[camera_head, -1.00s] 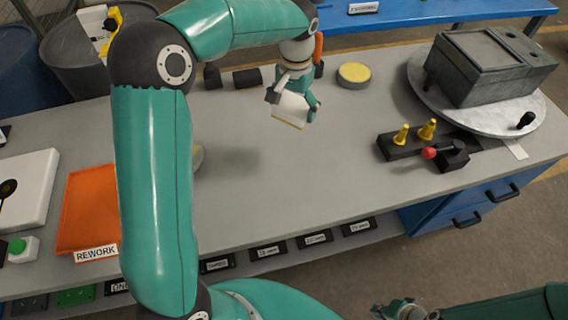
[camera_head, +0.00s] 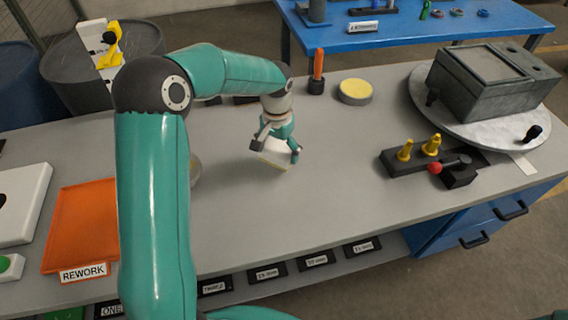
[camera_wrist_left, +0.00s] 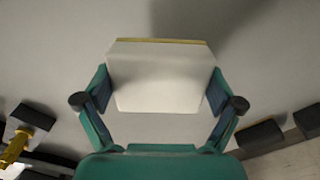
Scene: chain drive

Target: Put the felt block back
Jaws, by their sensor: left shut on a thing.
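The felt block is a pale block with a thin yellow edge (camera_head: 272,160). My left gripper (camera_head: 276,151) is shut on it over the middle-left of the grey bench, pointing down. In the left wrist view the felt block (camera_wrist_left: 160,78) sits between the two fingers (camera_wrist_left: 160,102), its yellow edge at the far side. I cannot tell whether it touches the bench. My right gripper is not in view.
A round yellow-topped tin (camera_head: 355,93) and an orange-handled tool in a black holder (camera_head: 316,86) stand at the back. A black fixture with yellow pegs (camera_head: 400,163) and a grey box on a turntable (camera_head: 492,75) are right. An orange REWORK tray (camera_head: 80,225) is left. The bench's front middle is clear.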

